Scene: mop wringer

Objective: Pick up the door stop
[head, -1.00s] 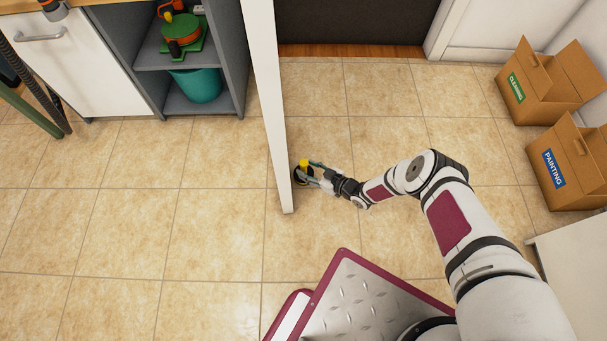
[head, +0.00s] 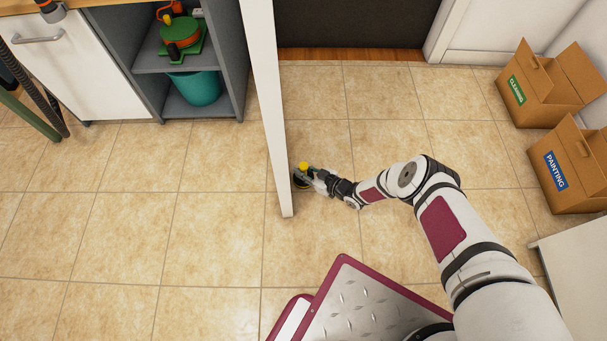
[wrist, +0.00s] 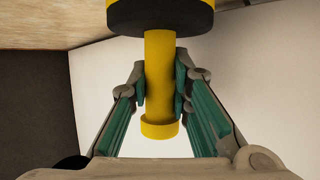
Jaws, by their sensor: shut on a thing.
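The door stop (head: 304,167) shows as a small yellow top over a dark base, beside the white door edge on the tiled floor. In the wrist view the door stop (wrist: 159,85) has a yellow post with a wider collar at one end and a black and yellow base at the other. My gripper (head: 306,177) is at the door stop. In the wrist view my gripper (wrist: 160,90) is shut on the yellow post, with a green-padded finger on each side. I cannot tell whether the base touches the floor.
The white door (head: 265,100) stands upright just left of my gripper. A grey shelf unit (head: 240,60) with a teal bucket (head: 196,87) is at the upper left. Cardboard boxes (head: 553,85) stand at the right. Tiled floor (head: 130,220) is clear at left.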

